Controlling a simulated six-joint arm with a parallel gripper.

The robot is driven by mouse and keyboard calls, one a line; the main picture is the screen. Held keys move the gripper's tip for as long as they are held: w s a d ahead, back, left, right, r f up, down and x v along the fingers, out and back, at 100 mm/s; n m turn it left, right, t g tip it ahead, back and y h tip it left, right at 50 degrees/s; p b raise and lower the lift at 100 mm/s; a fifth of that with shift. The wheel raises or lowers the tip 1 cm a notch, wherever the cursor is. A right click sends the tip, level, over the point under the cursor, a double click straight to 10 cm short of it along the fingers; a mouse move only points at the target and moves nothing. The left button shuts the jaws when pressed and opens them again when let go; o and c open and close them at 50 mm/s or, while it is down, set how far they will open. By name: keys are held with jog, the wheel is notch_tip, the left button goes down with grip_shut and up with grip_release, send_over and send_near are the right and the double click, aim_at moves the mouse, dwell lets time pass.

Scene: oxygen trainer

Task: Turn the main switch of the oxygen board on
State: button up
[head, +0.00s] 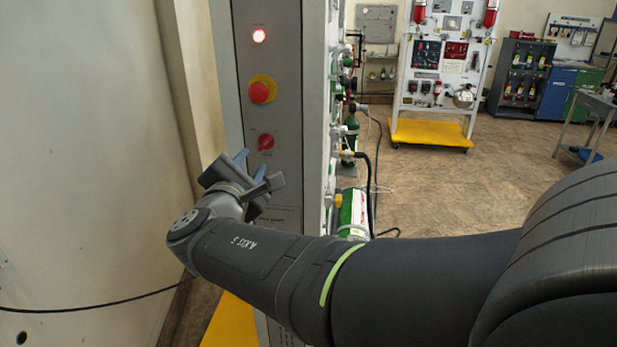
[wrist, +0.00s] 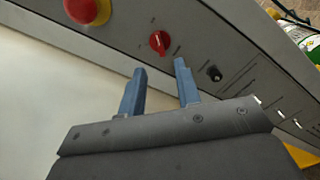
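The oxygen board's grey end panel (head: 273,198) stands upright in the head view. Its main switch, a small red rotary knob (head: 265,141), sits below the red emergency button on a yellow ring (head: 262,89). In the wrist view the red knob (wrist: 159,42) lies beyond the fingertips, with a pale mark across it. My gripper (head: 250,160) is just below the knob in the head view. Its two blue fingers (wrist: 160,66) are spread apart with nothing between them. The fingers appear short of the knob; the exact gap cannot be told.
Green cylinders (head: 352,213) and hoses are right of the panel. A pale wall (head: 80,130) stands close on the left. Open floor (head: 430,190) lies at right.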

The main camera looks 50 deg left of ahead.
aim_at(263, 146)
jog(key=v, duration=1)
dwell(0.3)
jog(key=x, duration=1.7)
jog(key=shift+w+a, duration=0.1)
